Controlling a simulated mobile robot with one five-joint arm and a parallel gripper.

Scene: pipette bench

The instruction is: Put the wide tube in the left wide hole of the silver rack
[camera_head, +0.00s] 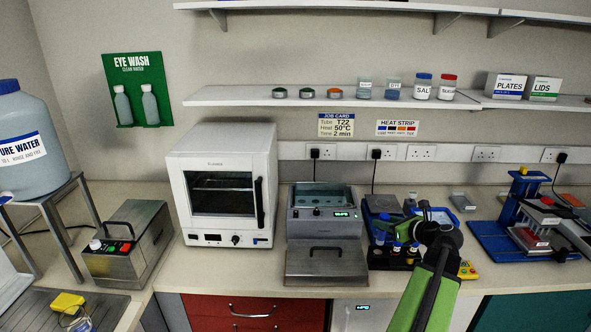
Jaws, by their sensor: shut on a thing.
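My gripper (425,208), at the end of my green and black arm, is over the right-middle of the bench, beside a dark rack. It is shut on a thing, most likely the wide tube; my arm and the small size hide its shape. A silver unit with a green display (321,228) stands to the left of my gripper, apart from it. Its top has dark round openings, and it is the likeliest silver rack; I cannot tell its wide holes apart.
The dark rack (378,262) holds several small capped tubes, close to my arm. A white oven (222,142) stands left of the silver unit. A blue stand (507,212) is at the right. A blue tray (441,212) lies behind my gripper. Some bench is clear near the right stand.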

